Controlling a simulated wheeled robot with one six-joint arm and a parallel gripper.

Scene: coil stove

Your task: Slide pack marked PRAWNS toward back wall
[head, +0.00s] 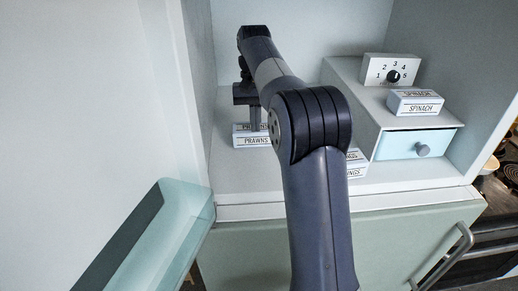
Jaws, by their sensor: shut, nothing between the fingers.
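The white pack marked PRAWNS (245,141) lies on the shelf floor (235,182) at the left, close to the left wall, its label facing me. My gripper (255,127) is shut and empty, pointing down at the pack. Its fingers overlap the pack's top in the picture. I cannot tell whether they touch it. My arm hides the pack's right end. The pale back wall (305,38) stands behind, partly covered by my arm.
Another pack, its label ending in INGS (356,163), is half hidden right of my arm. A SPINACH pack (415,108) sits on a unit with a blue drawer (400,148), before a numbered dial box (375,75). A glassy teal panel (140,240) stands at front left.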

